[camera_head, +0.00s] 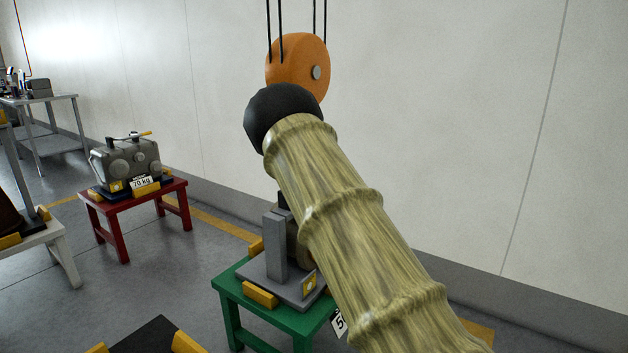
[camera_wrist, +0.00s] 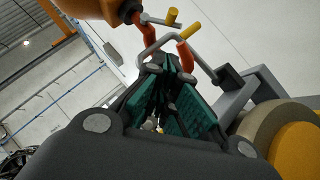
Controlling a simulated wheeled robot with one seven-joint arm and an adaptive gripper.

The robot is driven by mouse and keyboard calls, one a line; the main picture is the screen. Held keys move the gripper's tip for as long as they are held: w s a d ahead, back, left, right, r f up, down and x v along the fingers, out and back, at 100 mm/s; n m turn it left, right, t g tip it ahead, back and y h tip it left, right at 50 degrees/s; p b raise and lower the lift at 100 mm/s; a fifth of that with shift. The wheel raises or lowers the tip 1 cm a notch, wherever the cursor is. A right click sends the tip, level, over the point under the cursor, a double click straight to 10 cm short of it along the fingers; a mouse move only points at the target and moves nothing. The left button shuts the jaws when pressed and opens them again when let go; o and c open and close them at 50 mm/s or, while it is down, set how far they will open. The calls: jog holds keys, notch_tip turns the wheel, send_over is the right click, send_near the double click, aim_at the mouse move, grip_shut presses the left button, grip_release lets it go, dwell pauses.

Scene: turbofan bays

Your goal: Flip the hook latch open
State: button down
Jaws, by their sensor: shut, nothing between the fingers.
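In the wrist view, a red hook (camera_wrist: 147,36) hangs below an orange pulley block (camera_wrist: 90,8). A second red piece (camera_wrist: 186,56) shows to its right; whether it is the hook's tip is unclear, as the fingers hide what lies between. A thin grey rod with a yellow end (camera_wrist: 172,16) sticks out right from the hook's upper part and looks like the latch. My gripper (camera_wrist: 170,62), with green pads, is shut and empty just below the hook; I cannot tell if it touches. In the head view the block (camera_head: 298,66) hangs on black cables; my arm hides the hook and gripper.
A grey stand (camera_head: 277,245) sits on a green table (camera_head: 229,283) below, mostly behind my arm. A red table (camera_head: 113,208) with a grey machine (camera_head: 127,160) stands left. The wall is behind.

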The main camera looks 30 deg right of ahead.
jog(key=shift+s+f, duration=0.15)
jog(key=s+a+f+m+g+y, duration=0.1)
jog(key=s+a+f+m+g, duration=0.25)
jog(key=f, duration=0.65)
jog(key=s+a+f+m+g, duration=0.25)
jog(key=s+f, duration=0.25)
jog(key=f, duration=0.5)
jog(key=s+a+f+m+g+y, duration=0.1)
jog(key=s+a+f+m+g, duration=0.2)
jog(key=f, duration=0.7)
jog(key=s+a+f+m+g+y, duration=0.1)
jog(key=s+a+f+m+g, duration=0.2)
jog(key=s+a+f, duration=0.35)
jog(key=s+a+f+m+g+y, duration=0.1)
jog(key=s+a+f+m+g, duration=0.15)
jog(key=s+f, duration=0.7)
jog(key=s+a+f+m+g+y, duration=0.1)
jog(key=s+a, duration=0.3)
jog(key=s, duration=0.6)
jog(key=s+a+f+m+g+y, duration=0.1)
jog(key=s+a+m+g, duration=0.2)
jog(key=s, duration=0.6)
jog(key=s+a+f+m+g, duration=0.1)
jog(key=s+a+m+g, duration=0.1)
jog(key=s+a, duration=0.5)
jog(key=s+g, duration=0.1)
jog(key=s, duration=0.2)
jog(key=shift+s+a+f+y, duration=0.25)
jog(key=shift+s+f+y, duration=0.1)
jog(key=shift+y, duration=0.05)
